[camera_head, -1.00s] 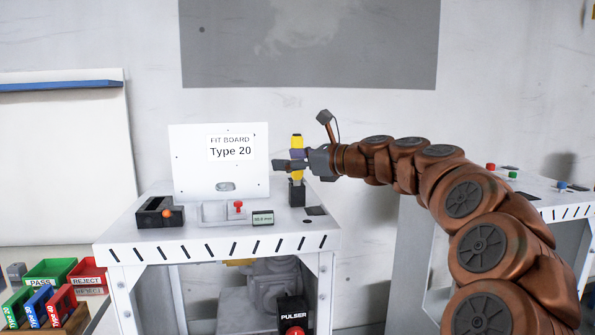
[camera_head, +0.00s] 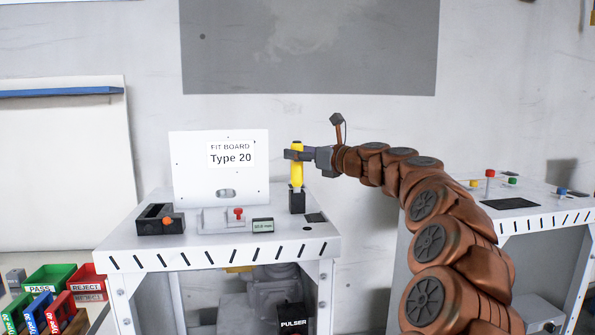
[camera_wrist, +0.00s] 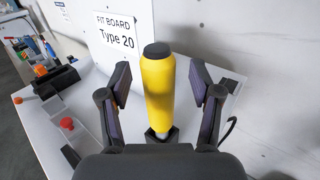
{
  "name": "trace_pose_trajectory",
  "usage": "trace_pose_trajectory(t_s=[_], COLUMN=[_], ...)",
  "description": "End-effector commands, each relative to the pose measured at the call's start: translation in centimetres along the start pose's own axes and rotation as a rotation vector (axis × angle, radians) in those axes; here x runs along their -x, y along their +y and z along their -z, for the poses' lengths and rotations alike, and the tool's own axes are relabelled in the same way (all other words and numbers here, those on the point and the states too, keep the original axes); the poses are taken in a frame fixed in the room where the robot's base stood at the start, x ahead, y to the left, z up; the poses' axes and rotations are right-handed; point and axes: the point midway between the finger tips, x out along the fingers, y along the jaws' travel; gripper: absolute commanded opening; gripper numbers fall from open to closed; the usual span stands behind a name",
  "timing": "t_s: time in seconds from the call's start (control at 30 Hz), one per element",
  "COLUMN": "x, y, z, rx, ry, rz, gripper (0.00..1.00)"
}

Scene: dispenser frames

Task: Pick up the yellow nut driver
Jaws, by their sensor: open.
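The yellow nut driver (camera_head: 297,172) stands upright with its lower end in a black holder (camera_head: 297,201) on the white table. Its yellow handle with a dark cap also shows in the wrist view (camera_wrist: 158,88). My gripper (camera_head: 297,154) is at the upper part of the handle, reaching in from the right. In the wrist view my gripper (camera_wrist: 163,85) is open, with one finger on each side of the handle and a visible gap on both sides. The driver's lower end is hidden in the holder.
A white board (camera_head: 200,180) marked "FIT BOARD Type 20" stands just left of the driver. A black tray with an orange knob (camera_head: 160,219), a red-knobbed fixture (camera_head: 215,218) and a small display (camera_head: 263,225) sit on the table. Another table (camera_head: 550,205) stands right.

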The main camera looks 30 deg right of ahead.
Motion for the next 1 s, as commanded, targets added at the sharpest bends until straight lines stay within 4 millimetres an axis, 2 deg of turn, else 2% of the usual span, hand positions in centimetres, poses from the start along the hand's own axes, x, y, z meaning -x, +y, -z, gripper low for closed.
trace_pose_trajectory(t_s=[0.1,0.33,0.9,1.0], x=[-1.16,-1.23,-1.18,-1.17], y=[0.11,0.13,0.11,0.10], z=[0.04,-0.02,-0.03,-0.04], rx=[0.000,0.000,0.001,0.001], ry=[0.001,0.000,0.000,0.000], rz=[-0.002,-0.002,-0.002,-0.001], gripper=[0.64,0.64,0.04,0.00])
